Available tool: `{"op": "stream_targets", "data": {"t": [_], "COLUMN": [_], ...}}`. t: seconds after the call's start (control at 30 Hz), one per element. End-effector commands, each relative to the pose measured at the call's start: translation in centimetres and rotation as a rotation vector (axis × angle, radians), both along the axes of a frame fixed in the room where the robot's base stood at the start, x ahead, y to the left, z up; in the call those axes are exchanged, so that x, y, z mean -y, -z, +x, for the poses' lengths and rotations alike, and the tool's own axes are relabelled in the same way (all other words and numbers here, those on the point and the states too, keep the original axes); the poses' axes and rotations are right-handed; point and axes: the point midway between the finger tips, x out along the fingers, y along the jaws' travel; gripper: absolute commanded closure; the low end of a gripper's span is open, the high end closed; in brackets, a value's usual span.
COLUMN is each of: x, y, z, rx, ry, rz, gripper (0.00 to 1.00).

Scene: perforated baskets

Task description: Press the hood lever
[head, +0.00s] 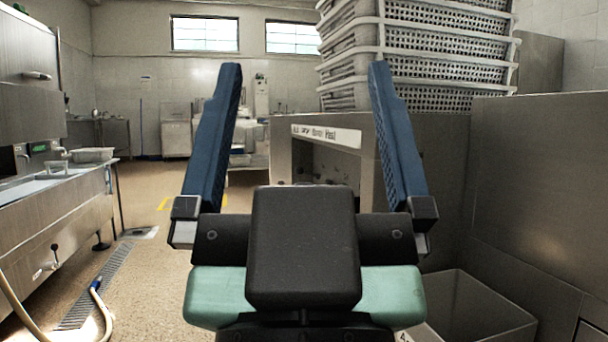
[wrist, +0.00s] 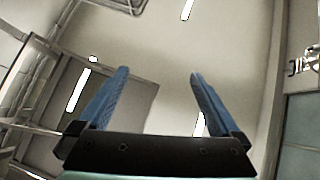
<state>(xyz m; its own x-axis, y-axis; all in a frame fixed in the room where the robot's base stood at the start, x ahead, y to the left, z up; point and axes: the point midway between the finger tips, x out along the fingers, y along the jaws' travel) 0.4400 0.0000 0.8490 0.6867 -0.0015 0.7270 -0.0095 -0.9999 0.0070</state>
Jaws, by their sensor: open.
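My gripper (head: 304,67) is raised in front of the head camera, its two blue fingers wide apart with nothing between them. It also shows open and empty in the wrist view (wrist: 158,73). At the far left of the head view a steel hood machine (head: 30,110) carries a short, pale horizontal handle (head: 37,75), which may be the hood lever; I cannot tell for sure. My gripper is well to the right of it and not touching it. The wrist view looks up at walls and ceiling and shows no clear lever.
Stacked white perforated baskets (head: 420,60) stand on a steel unit at right. A steel panel (head: 540,180) and an open bin (head: 470,310) are close on the right. A steel counter (head: 60,215) runs along the left, with a hose (head: 100,305) on the floor. Open floor (head: 150,270) lies between.

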Motion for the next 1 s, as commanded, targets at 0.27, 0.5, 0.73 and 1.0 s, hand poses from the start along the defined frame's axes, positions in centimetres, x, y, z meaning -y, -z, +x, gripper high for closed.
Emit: {"op": "stream_targets", "data": {"t": [0.27,0.5,0.73,1.0], "x": [0.0,0.0,0.0,0.0], "y": [-2.1,-8.8,-17.0,-26.2], "z": [0.0,0.0,0.0,0.0], "rx": [0.000,0.000,0.000,-0.001], "ry": [0.000,-0.001,-0.004,-0.007], "rz": [0.000,0.001,0.003,0.005], "gripper": [0.50,0.94,1.00,1.00]}}
